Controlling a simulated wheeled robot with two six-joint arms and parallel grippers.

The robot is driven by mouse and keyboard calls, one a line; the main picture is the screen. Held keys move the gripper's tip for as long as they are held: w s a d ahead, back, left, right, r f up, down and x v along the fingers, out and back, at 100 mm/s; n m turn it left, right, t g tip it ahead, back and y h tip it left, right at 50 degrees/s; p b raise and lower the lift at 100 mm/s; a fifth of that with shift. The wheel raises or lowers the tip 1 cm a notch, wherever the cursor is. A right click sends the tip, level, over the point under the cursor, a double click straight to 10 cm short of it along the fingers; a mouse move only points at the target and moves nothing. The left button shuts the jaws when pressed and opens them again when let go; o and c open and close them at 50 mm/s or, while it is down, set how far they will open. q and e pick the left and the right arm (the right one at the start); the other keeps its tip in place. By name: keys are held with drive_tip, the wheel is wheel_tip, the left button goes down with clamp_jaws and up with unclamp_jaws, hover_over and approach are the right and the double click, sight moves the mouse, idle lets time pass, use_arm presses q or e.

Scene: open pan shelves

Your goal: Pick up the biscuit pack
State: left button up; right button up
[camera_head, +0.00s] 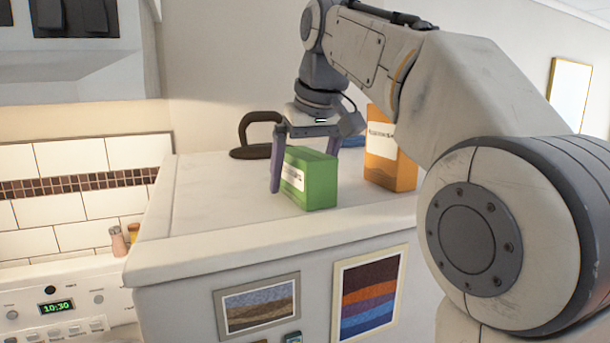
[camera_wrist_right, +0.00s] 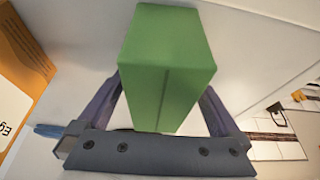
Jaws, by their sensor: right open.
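The biscuit pack appears to be the green box (camera_head: 318,184) with a white label too small to read. It stands on the white counter top near its front edge. My right gripper (camera_head: 305,165) is open above it, with one finger at its left side and the other partly hidden behind it. In the right wrist view the green box (camera_wrist_right: 168,68) lies between the two spread fingers (camera_wrist_right: 160,105). I cannot tell whether either finger touches it. My left gripper is not in view.
An orange box (camera_head: 388,150) stands to the right of the green box, close to my arm. A dark object with a looped handle (camera_head: 258,134) is behind to the left. Something blue (camera_head: 352,140) is partly hidden behind the gripper. The counter's left part (camera_head: 215,195) is clear.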

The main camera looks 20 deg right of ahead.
drive_tip(key=shift+f, duration=0.25)
idle(0.3)
drive_tip(key=c, duration=1.5)
